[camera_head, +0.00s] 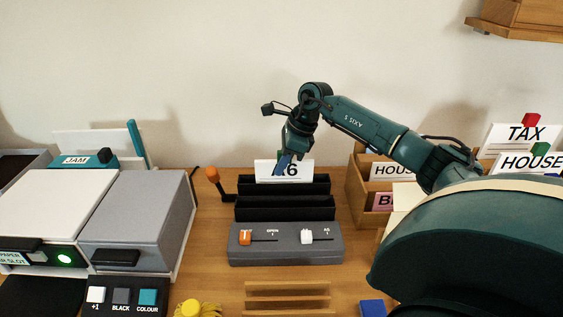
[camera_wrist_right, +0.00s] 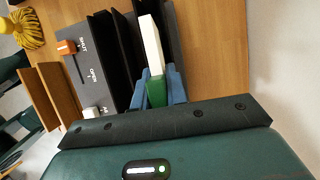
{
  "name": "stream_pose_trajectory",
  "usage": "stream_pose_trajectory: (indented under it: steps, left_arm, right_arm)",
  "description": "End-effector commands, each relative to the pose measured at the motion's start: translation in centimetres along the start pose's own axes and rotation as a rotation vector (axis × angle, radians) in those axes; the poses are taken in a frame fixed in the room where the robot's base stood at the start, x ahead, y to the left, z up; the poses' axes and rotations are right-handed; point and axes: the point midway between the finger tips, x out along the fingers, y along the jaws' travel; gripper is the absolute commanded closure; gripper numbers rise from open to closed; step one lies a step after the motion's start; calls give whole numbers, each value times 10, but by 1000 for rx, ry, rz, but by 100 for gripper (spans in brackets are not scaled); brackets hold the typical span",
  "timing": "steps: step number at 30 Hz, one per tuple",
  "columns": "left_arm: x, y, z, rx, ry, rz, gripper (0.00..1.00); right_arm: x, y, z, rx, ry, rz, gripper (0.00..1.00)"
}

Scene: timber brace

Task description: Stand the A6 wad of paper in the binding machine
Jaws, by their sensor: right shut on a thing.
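The A6 wad (camera_head: 268,172) is a white upright block marked "A6", at the back of the binding machine (camera_head: 286,245). The machine is grey, with black upright plates behind, an orange slider and a white slider. My right gripper (camera_head: 284,163) reaches down at the wad's top. The wad (camera_wrist_right: 150,42) also shows in the right wrist view, lined up with the gap between black plates. There the blue fingers of my right gripper (camera_wrist_right: 158,88) are shut on a green piece at its end. The wad's lower edge is hidden, so I cannot tell if it rests on the machine. My left gripper is not in view.
An orange-knobbed lever (camera_head: 213,175) stands left of the plates. A printer-like machine (camera_head: 140,215) is further left. A wooden sorter (camera_head: 360,190) with labelled cards is at right, behind my right arm. A slatted wooden rack (camera_head: 288,298) lies in front.

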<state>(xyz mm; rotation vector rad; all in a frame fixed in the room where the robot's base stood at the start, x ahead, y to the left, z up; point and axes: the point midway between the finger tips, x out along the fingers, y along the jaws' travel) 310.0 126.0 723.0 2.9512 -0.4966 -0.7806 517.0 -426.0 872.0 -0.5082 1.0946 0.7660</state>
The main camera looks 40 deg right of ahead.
Motion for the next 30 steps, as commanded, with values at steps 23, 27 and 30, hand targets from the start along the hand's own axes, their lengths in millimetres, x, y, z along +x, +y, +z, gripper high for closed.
stream_pose_trajectory:
  steps: [23,27,30]
  left_arm:
    - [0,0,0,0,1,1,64]
    - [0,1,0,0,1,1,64]
    - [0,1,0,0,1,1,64]
  right_arm:
    - [0,0,0,0,0,0,44]
    - [0,0,0,0,0,0,38]
    - [0,0,0,0,0,0,38]
